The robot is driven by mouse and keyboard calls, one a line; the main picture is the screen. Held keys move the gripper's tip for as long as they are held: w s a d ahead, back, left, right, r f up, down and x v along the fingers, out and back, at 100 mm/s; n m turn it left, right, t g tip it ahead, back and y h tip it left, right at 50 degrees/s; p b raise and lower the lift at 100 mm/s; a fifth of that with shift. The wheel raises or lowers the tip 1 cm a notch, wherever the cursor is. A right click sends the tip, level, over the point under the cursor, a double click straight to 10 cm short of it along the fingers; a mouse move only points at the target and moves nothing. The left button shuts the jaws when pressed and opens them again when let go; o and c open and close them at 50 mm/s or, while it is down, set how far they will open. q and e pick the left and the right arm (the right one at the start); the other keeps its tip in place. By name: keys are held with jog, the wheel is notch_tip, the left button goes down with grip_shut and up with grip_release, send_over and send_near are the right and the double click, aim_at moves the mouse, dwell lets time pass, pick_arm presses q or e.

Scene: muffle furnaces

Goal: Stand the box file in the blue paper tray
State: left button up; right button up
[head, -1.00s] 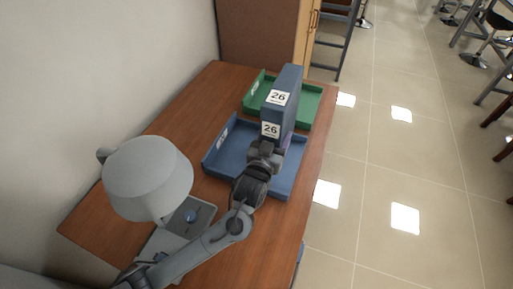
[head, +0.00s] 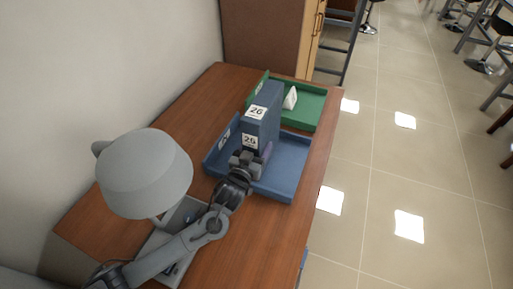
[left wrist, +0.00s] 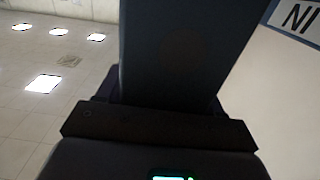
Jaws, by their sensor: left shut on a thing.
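The dark blue box file (head: 264,128), labelled 26 on its top and front, stands upright at the blue paper tray (head: 290,178), over its back-left part. I cannot tell whether its base touches the tray floor. My left gripper (head: 247,160) is shut on the box file at its near side. In the left wrist view the box file (left wrist: 185,50) is a dark slab rising from between the fingers (left wrist: 155,125). My right gripper is in neither view.
A green paper tray (head: 318,108) with a small white object (head: 290,98) in it lies behind the blue one. A grey lamp (head: 145,172) stands at the left near the wall. The wooden table (head: 190,112) is clear along its left back; its right edge drops to the tiled floor.

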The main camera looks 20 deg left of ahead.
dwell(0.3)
pick_arm(q)
jog(key=o, duration=1.3)
jog(key=shift+f, duration=0.1)
jog(key=shift+o, duration=0.2)
jog(key=shift+s+d+p, duration=0.15)
jog(key=shift+s+p, duration=0.5)
jog(key=shift+s, duration=2.05)
jog(key=shift+r, duration=0.2)
